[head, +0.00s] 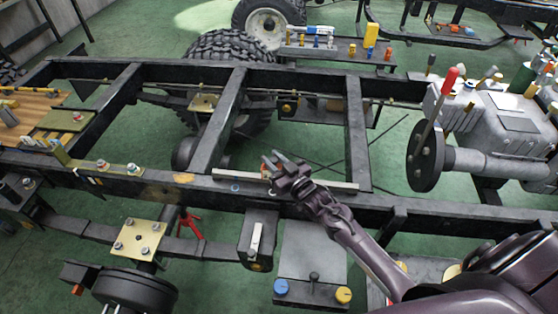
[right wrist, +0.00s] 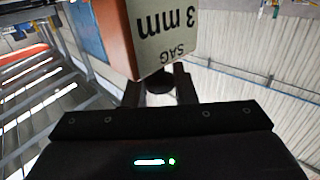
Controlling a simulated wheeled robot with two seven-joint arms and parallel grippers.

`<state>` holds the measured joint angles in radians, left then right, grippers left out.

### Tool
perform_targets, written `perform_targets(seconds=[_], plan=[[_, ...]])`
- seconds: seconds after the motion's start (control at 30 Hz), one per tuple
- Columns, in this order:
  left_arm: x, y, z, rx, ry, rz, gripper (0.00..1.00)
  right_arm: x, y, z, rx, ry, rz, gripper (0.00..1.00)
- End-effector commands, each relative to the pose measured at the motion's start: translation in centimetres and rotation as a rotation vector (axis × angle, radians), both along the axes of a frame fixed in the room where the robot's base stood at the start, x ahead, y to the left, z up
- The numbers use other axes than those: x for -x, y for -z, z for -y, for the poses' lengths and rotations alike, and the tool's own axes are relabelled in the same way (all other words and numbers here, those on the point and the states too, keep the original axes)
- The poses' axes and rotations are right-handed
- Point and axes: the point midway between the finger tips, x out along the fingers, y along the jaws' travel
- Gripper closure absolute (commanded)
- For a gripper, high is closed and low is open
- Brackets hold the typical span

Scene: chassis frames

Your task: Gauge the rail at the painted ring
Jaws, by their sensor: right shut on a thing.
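My right gripper (head: 274,162) is over the near chassis rail (head: 400,207), at the middle of the frame. In the right wrist view its fingers (right wrist: 158,88) are shut on a gauge block (right wrist: 165,35). The block has a pale face reading "SAG 3 mm", upside down there, and an orange side. In the head view the block is too small to make out clearly at the fingers. A small blue ring (head: 235,187) shows on the near rail, a little left of the gripper. A long pale straightedge (head: 325,185) lies along that rail, passing beneath the gripper. My left gripper is not in view.
Cross members (head: 219,120) join the two rails. A grey gearbox (head: 500,125) with a red-tipped lever stands at the right. Bolts and a bracket stand on the rail at the left. A plate with blue and yellow knobs (head: 343,295) is below the rail.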

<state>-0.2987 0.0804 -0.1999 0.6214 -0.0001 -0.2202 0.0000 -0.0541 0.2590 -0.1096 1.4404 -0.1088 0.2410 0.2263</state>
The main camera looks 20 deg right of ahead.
Motion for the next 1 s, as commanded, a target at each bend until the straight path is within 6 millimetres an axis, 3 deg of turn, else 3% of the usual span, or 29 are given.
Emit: perform_targets(seconds=[0.07, 0.1, 0.23, 0.57, 1.0], plan=[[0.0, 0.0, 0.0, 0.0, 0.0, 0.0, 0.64, 0.0, 0.0, 0.1, 0.001, 0.002, -0.001, 1.0], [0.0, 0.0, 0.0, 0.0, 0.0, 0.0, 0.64, 0.0, 0.0, 0.1, 0.001, 0.002, -0.001, 0.73], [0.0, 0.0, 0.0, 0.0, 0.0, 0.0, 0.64, 0.0, 0.0, 0.1, 0.001, 0.002, -0.001, 0.57], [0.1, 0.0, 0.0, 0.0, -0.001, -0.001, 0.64, 0.4, 0.1, 0.2, 0.0, 0.002, -0.002, 0.57], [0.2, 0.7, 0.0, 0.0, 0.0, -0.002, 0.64, 6.6, 0.2, 1.7, 0.0, 0.001, -0.002, 0.57]])
